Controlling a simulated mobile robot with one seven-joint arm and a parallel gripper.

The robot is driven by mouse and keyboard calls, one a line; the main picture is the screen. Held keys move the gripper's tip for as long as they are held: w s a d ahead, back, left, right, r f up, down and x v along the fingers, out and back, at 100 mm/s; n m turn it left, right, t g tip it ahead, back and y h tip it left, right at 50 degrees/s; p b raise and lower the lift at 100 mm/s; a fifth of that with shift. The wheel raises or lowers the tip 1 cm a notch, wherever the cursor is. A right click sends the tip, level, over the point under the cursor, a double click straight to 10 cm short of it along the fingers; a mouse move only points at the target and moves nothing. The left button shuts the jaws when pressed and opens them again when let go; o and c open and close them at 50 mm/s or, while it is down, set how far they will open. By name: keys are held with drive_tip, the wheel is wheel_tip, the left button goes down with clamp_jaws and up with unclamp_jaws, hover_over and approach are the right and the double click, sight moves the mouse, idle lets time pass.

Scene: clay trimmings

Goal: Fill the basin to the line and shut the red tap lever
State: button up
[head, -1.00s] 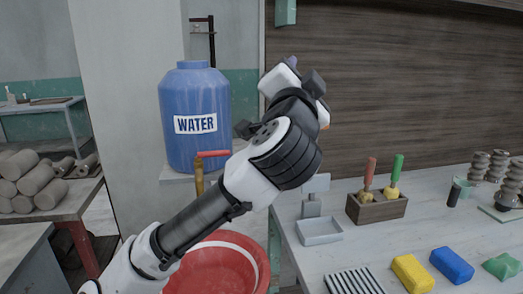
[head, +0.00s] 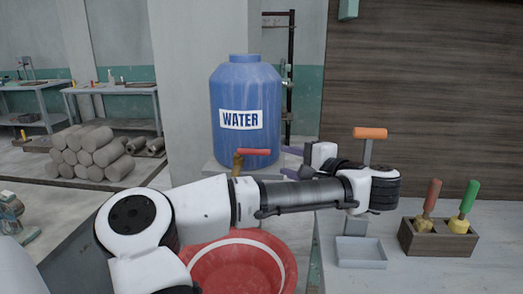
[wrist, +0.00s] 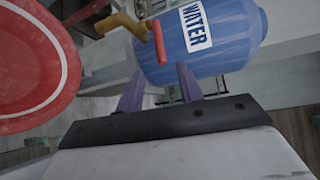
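The red tap lever (head: 254,152) sits on a brass tap (head: 236,167) at the front of the blue water barrel (head: 246,90). In the wrist view the lever (wrist: 158,40) hangs beside the brass tap (wrist: 122,24). The red basin (head: 222,280), with a white line inside, is below the tap, partly hidden by my arm. I cannot make out a water level or a stream. My gripper (head: 291,161) is right of the lever, its purple fingers apart and empty. In the wrist view the lever lies beyond the fingers (wrist: 160,88), not touching them.
Clay rolls (head: 95,150) are stacked at left. A dark pipe stand (head: 291,75) is behind the barrel. My arm crosses above the basin.

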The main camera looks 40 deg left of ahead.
sight(262, 153)
drive_tip(key=p+x, duration=0.3)
drive_tip(key=x, duration=0.8)
drive_tip(key=shift+w+a+f, duration=0.1)
drive_tip(key=shift+w+a, duration=0.05)
drive_tip(key=shift+a, duration=0.2)
clamp_jaws()
